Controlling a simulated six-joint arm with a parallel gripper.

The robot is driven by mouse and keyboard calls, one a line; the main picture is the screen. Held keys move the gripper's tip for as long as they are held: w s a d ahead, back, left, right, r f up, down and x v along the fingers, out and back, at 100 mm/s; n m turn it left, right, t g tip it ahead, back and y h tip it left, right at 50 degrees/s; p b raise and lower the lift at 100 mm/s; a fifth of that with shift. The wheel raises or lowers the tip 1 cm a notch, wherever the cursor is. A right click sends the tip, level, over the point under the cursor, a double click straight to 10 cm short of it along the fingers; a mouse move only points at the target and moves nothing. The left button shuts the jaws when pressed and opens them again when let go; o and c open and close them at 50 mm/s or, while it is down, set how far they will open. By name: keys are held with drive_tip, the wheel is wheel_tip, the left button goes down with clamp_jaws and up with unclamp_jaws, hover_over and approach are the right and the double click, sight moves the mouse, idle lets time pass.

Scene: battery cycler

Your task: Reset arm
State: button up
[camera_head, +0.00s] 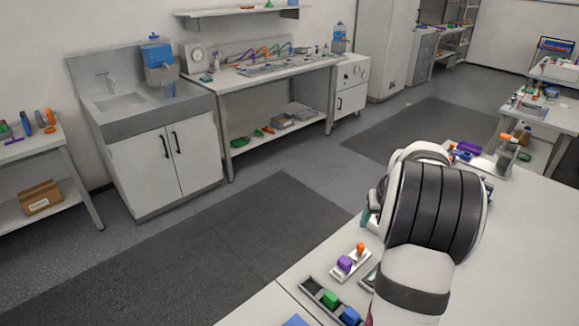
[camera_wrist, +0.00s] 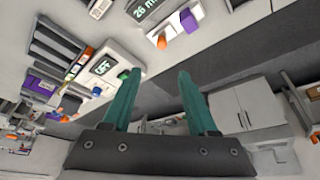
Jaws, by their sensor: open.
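My gripper (camera_wrist: 157,88) shows in the wrist view with its two teal fingers spread apart and nothing between them. In the wrist view, a device with a lit display reading "OFF" (camera_wrist: 103,66) is to the left of the fingers. Another display reading "26 m" (camera_wrist: 146,8) is at the top edge, with an orange piece (camera_wrist: 162,41) and a purple piece (camera_wrist: 189,20) beside it.
In the head view, a tray with a green block (camera_head: 330,299) and a blue block (camera_head: 350,316) lies at the table's front. A white holder with a purple piece (camera_head: 345,264) and an orange piece (camera_head: 361,249) stands behind it. The table's right side (camera_head: 530,240) is clear.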

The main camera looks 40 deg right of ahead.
drive_tip(key=w+a+r+n+y, duration=0.1)
drive_tip(key=w+a+r, duration=0.15)
drive_tip(key=a, duration=0.55)
drive_tip(key=w+a+r+y, duration=0.1)
drive_tip(key=w+a, duration=0.3)
drive_tip(key=a, duration=0.4)
drive_tip(key=s+a+r+n+y, duration=0.1)
drive_tip(key=s+a, duration=0.1)
drive_tip(key=a, duration=0.7)
drive_tip(key=s+a+r+y, duration=0.1)
drive_tip(key=a, duration=0.7)
drive_tip(key=s+a+f+n+g+y, duration=0.1)
drive_tip(key=s+a+f+g, duration=0.1)
drive_tip(key=s+a, duration=1.2)
drive_tip(key=shift+s+g, duration=0.25)
drive_tip(key=shift+g, duration=0.45)
